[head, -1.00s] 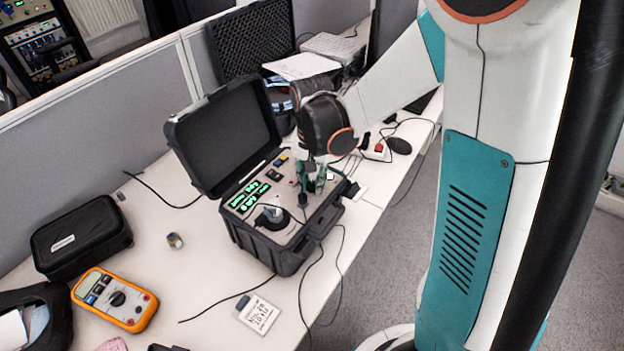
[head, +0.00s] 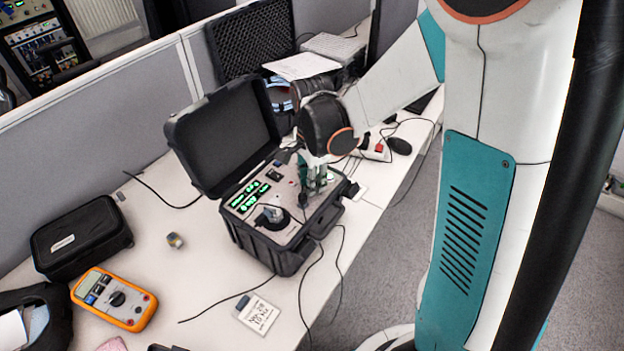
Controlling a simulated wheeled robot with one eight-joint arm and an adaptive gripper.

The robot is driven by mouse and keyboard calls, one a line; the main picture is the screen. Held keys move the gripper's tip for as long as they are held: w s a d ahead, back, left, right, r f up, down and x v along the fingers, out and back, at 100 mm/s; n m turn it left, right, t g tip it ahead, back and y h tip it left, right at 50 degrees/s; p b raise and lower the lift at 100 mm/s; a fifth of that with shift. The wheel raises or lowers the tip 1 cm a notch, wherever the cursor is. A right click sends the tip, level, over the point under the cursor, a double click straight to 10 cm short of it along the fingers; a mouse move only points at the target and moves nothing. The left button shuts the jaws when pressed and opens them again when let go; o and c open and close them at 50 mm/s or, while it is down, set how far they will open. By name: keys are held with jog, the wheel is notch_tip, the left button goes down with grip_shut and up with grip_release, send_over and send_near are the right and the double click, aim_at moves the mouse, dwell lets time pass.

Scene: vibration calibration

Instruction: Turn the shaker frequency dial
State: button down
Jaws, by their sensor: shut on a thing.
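The shaker is an open black hard case (head: 287,258) on the white bench, with its lid (head: 225,137) tilted up at the back left. Its grey panel carries green lit displays (head: 249,196) and a round shaker head (head: 271,216) at the near left. My gripper (head: 308,199) reaches down onto the right part of the panel, with its fingers closed in. The frequency dial is hidden between or behind the fingers, so I cannot see its marks.
An orange multimeter (head: 114,299), a black pouch (head: 81,237), a small metal cylinder (head: 175,240) and a labelled white card (head: 258,313) lie left and in front of the case. Black cables (head: 304,296) run along its near side. A grey partition stands behind.

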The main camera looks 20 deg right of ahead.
jog(key=shift+m, duration=0.4)
jog(key=c, duration=1.3)
grip_release()
jog(key=shift+c, duration=0.2)
jog(key=shift+r, duration=0.1)
notch_tip(320, 180, up, 12)
jog(key=s+r+n+t, duration=0.4)
jog(key=s+n+t, duration=0.3)
jog(key=s+n, duration=0.8)
jog(key=shift+r+n, duration=0.15)
jog(key=shift+n, duration=0.85)
